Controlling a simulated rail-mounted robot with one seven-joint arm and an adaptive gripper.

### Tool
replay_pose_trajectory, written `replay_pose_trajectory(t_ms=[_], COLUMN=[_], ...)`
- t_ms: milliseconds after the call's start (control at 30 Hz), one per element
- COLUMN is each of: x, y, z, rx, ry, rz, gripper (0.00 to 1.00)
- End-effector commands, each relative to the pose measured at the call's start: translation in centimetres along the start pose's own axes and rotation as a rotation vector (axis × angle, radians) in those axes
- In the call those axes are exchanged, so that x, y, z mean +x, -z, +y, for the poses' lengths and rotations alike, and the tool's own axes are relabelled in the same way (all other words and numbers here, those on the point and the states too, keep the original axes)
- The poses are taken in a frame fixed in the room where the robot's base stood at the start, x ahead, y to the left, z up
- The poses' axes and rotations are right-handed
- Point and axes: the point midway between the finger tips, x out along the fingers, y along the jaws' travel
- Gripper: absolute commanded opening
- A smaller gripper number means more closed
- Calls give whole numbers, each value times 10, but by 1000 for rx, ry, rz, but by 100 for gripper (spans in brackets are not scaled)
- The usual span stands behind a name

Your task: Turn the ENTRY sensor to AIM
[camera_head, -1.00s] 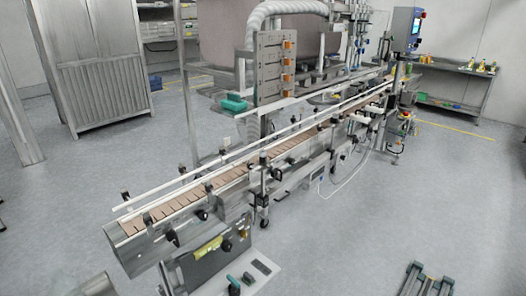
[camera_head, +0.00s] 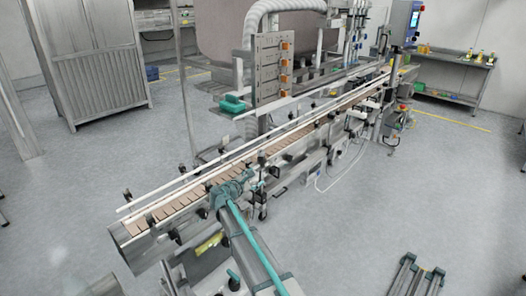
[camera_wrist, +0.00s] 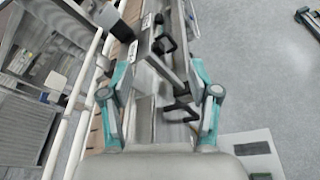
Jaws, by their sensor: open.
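My gripper (camera_head: 232,188) is over the near end of the conveyor, beside its front rail, in the head view. In the wrist view my gripper (camera_wrist: 160,78) is open, with its teal fingers spread and nothing held between the tips. A grey bar with a black hooked handle (camera_wrist: 165,45) and small white labels (camera_wrist: 146,22) lies ahead of and between the fingers. A dark block (camera_wrist: 115,24) stands at upper left of it. I cannot read the labels, so I cannot tell which part is the ENTRY sensor. My gripper and arm hide part of the front rail in the head view.
The conveyor (camera_head: 160,217) runs from lower left to upper right with white guide rails. A panel with orange parts (camera_head: 272,65) stands behind it. A screen (camera_head: 405,22) is at the far end. The floor (camera_head: 400,200) on the right is largely clear.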

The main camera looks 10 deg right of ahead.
Motion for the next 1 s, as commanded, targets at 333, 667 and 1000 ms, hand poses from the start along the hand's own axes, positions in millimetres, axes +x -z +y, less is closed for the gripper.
replay_pose_trajectory(t_ms=[333, 667, 1000], x=[5, 39, 93], y=[-25, -30, -36], z=[62, 70, 80], rx=[-579, -599, -598], ry=[-159, -154, -153], rz=[-186, -186, -185], gripper=[61, 61, 61])
